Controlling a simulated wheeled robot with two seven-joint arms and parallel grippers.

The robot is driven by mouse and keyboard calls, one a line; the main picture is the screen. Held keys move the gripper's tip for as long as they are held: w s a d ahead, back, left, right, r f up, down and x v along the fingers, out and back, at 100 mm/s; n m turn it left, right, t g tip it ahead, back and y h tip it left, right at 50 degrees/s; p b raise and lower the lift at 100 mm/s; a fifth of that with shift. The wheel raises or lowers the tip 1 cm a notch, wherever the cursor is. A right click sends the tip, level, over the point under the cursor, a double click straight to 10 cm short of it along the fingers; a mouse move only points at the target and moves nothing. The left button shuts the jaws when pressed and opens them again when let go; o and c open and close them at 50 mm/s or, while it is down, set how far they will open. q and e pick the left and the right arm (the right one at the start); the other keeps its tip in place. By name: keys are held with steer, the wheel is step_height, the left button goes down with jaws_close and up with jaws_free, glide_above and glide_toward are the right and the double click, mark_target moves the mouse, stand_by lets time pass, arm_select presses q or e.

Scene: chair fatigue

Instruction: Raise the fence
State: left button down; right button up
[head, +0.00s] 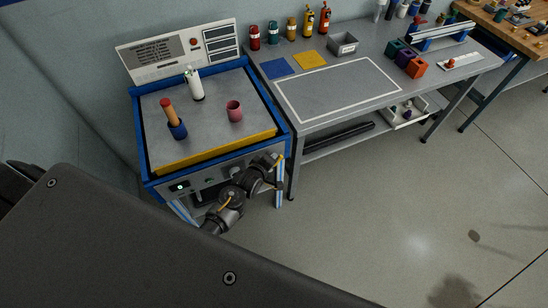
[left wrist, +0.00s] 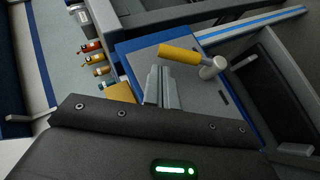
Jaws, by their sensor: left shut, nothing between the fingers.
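A yellow strip (head: 215,151) runs along the front edge of the grey bench top (head: 185,138), inside a blue frame; it looks like the fence, though I cannot be sure. It sits low, level with the top. My left gripper (head: 278,161) is at the bench's front right corner, close to the strip's right end; I cannot tell if they touch. In the left wrist view the left gripper's fingers (left wrist: 160,77) are together and empty. A yellow bar (left wrist: 180,53) and a grey round post (left wrist: 213,67) show just beyond them. My right gripper is out of view.
A sign panel (head: 155,52) stands behind. A grey worktable (head: 360,112) adjoins on the right. Open floor (head: 370,220) lies in front.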

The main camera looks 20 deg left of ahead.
arm_select(q)
steer(key=shift+w+d, duration=0.4)
steer(key=shift+d, duration=0.05)
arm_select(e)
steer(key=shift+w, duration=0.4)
arm_select(q)
steer(key=shift+d, duration=0.1)
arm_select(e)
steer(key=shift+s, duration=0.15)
